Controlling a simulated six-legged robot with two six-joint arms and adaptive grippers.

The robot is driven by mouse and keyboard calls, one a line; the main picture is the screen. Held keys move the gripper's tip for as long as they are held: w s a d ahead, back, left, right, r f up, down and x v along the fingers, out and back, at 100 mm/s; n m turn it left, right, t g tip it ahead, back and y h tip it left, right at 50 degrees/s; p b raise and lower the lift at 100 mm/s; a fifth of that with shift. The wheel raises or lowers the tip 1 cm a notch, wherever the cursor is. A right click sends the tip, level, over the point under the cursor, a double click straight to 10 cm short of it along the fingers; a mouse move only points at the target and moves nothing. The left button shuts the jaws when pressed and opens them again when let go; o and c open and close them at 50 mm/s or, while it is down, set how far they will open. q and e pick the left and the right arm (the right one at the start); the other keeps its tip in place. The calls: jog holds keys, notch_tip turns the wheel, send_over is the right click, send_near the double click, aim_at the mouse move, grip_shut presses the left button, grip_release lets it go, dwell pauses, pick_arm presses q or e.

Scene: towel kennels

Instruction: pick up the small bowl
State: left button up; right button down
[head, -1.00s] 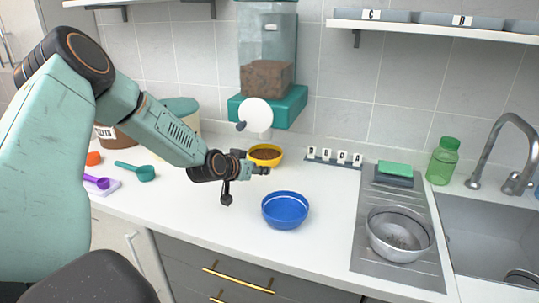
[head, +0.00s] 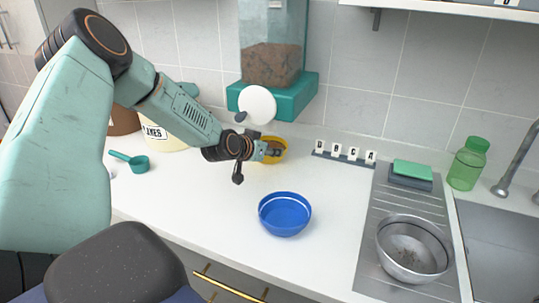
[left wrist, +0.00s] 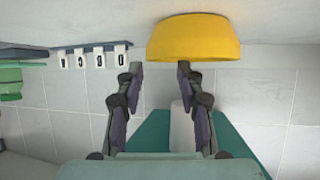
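A yellow bowl (head: 271,160) stands on the white counter under a teal dispenser and looks smaller than the blue bowl (head: 285,222) nearer the front. In the left wrist view the yellow bowl (left wrist: 194,38) lies at the top, just beyond the fingertips. My left gripper (head: 272,149) reaches in from the left and overlaps part of the yellow bowl in the head view. In the left wrist view its two fingers (left wrist: 160,75) are apart with nothing between them. Whether a fingertip touches the bowl I cannot tell. My right gripper is not in view.
A metal bowl (head: 413,250) stands on the drainer beside the sink. A row of letter tiles (head: 345,152), a green sponge (head: 412,170) and a green bottle (head: 467,163) line the back right. A teal scoop (head: 133,161) lies left. The dispenser (head: 273,91) overhangs the yellow bowl.

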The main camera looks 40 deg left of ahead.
aim_at(285, 151)
pick_arm(q)
jog(key=shift+d+f, duration=0.1)
jog(key=shift+d, duration=0.1)
jog(key=shift+w+d+b, duration=0.1)
jog(key=shift+d+b, duration=0.1)
jog(key=shift+b, duration=0.15)
jog(key=shift+w+d, duration=0.15)
jog(key=shift+w, duration=0.2)
jog(key=b+x, duration=0.2)
jog(key=x, duration=0.2)
jog(key=shift+f, duration=0.3)
jog(key=shift+w, duration=0.15)
jog(key=shift+w+r+b, duration=0.1)
jog(key=shift+w+b, duration=0.2)
jog(key=shift+b, duration=0.1)
jog(key=shift+w, duration=0.25)
jog(key=shift+f, duration=0.25)
jog(key=shift+c, duration=0.7)
jog(key=shift+s+r, duration=0.15)
jog(key=shift+r, duration=0.1)
jog(key=c, duration=0.4)
jog(key=shift+f, duration=0.15)
grip_shut()
